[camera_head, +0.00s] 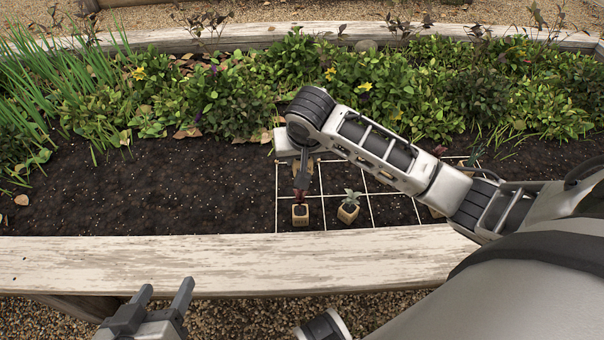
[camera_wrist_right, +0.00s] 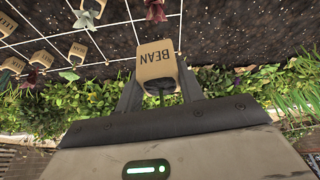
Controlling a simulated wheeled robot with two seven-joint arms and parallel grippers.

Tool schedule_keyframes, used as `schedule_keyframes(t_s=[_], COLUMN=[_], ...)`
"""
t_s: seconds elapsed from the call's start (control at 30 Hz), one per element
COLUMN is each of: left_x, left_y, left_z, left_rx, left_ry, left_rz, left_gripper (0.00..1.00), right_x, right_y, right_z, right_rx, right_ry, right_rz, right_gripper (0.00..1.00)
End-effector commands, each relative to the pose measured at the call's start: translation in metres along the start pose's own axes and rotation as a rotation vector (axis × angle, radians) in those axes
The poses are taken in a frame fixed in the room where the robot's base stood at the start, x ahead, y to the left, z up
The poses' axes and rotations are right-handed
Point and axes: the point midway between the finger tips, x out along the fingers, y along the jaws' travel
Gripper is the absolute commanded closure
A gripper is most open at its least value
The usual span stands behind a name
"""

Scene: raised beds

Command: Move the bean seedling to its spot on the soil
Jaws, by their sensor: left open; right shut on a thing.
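The bean seedling is in a tan block pot marked BEAN (camera_wrist_right: 157,60), held between the fingers of my right gripper (camera_wrist_right: 160,88) in the right wrist view. Its leaves are mostly hidden there. In the head view my right gripper (camera_head: 303,178) points down over the left part of a white-lined grid (camera_head: 277,200) on the dark soil (camera_head: 140,195). A tan pot shows partly behind it, and I cannot tell whether this is the bean pot or how high the held pot is. My left gripper (camera_head: 167,287) is open and empty in front of the bed.
A pot with a reddish plant (camera_head: 300,215) and one with a grey-green plant (camera_head: 348,212) stand in the grid's front row. Several other marked pots show in the wrist view. A whitish timber edge (camera_head: 130,262) runs in front; dense leafy plants (camera_head: 390,95) grow behind.

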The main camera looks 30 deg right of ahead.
Motion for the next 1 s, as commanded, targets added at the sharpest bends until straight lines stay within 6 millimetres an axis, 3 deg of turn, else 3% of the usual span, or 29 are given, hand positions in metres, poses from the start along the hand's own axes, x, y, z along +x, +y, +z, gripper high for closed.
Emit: schedule_keyframes(t_s=[0.13, 0.37, 0.47, 0.77, 1.0], left_x=[0.000, 0.006, 0.011, -0.001, -0.001], left_y=[-0.003, -0.007, -0.009, 0.011, 0.022], left_z=[0.006, 0.010, 0.013, -0.016, -0.030], left_rx=[-0.005, -0.012, -0.013, 0.018, -0.093], left_ry=[-0.048, -0.065, -0.048, 0.181, 0.292], left_rz=[-0.010, -0.021, -0.021, 0.051, 0.134], left_gripper=[0.41, 0.41, 0.41, 0.41, 0.41], right_x=[0.041, 0.070, 0.085, 0.145, 0.195], right_y=[0.028, 0.045, 0.042, 0.021, 0.012], right_z=[0.021, 0.035, 0.025, -0.027, -0.042], right_rx=[0.074, 0.109, 0.111, 0.111, 0.109], right_ry=[-0.007, 0.002, 0.006, 0.007, 0.005], right_rz=[0.032, 0.044, 0.042, 0.042, 0.042], right_gripper=[0.85, 0.85, 0.85, 0.85, 0.85])
